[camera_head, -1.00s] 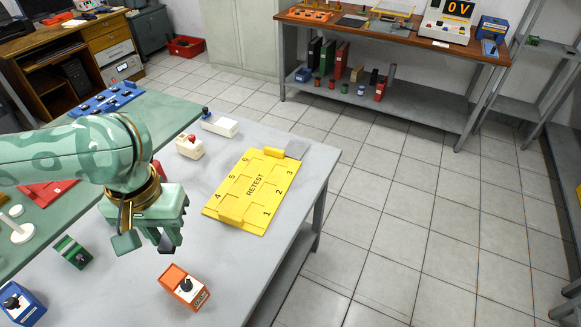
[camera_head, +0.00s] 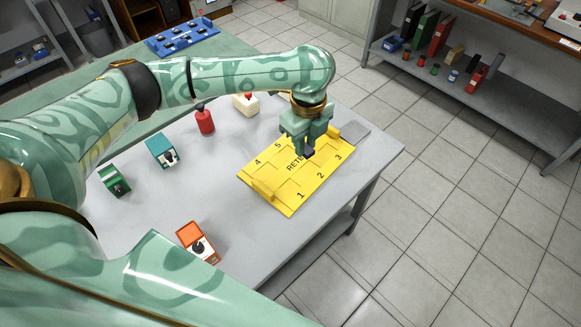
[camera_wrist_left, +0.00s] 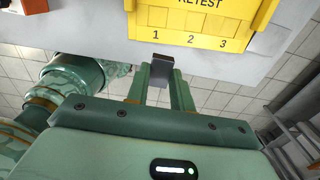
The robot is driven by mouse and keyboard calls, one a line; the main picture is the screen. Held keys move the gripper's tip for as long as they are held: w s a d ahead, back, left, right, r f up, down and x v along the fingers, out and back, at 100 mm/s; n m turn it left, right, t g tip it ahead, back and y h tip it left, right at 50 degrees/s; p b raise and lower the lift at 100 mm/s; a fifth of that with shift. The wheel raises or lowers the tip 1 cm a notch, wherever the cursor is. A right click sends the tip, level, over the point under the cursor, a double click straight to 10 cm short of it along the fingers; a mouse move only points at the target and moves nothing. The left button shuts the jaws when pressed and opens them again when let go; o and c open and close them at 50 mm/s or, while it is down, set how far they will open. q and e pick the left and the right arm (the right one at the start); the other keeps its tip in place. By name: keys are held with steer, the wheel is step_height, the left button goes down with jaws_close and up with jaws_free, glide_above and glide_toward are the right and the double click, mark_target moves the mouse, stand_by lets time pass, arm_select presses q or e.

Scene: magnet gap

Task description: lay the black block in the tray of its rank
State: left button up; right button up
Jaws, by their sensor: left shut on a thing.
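The black block (camera_wrist_left: 160,66) shows in the left wrist view between the two green fingers of my left gripper (camera_wrist_left: 161,82). In the head view my left gripper (camera_head: 306,146) points down over the middle of the yellow tray board (camera_head: 325,163), shut on the block (camera_head: 306,154), whose dark end shows at the fingertips. The block is above the board; its exact height is unclear. The board is marked RETEST and has several numbered places; 1, 2 and 3 show in the left wrist view, 4 and 5 also in the head view. My gripper covers part of the lettering. My right gripper is not in view.
An orange switch box (camera_head: 197,243), a teal box (camera_head: 162,151), a green box (camera_head: 114,181), a red bottle-like thing (camera_head: 204,119) and a white box (camera_head: 245,104) stand left of the board. A grey plate (camera_head: 356,134) lies at its far end. The grey table (camera_head: 240,225) is clear in front.

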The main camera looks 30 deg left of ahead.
arm_select(q)
step_height(320, 180, down, 5)
steer(key=w+a+m, duration=0.1)
steer(key=m, duration=1.6)
glide_above(290, 188)
step_height(290, 188, down, 8)
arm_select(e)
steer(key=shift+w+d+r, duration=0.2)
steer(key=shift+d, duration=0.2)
arm_select(q)
steer(key=shift+w+p, duration=0.1)
steer(key=shift+p, duration=0.2)
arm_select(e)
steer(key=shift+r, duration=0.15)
arm_select(q)
steer(key=shift+f+b, duration=1.85)
steer(key=shift+f, duration=0.95)
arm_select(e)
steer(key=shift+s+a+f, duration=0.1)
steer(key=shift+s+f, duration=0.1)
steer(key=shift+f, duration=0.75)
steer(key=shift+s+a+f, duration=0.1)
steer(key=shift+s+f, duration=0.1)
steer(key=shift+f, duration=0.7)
arm_select(q)
steer(key=shift+f, duration=0.15)
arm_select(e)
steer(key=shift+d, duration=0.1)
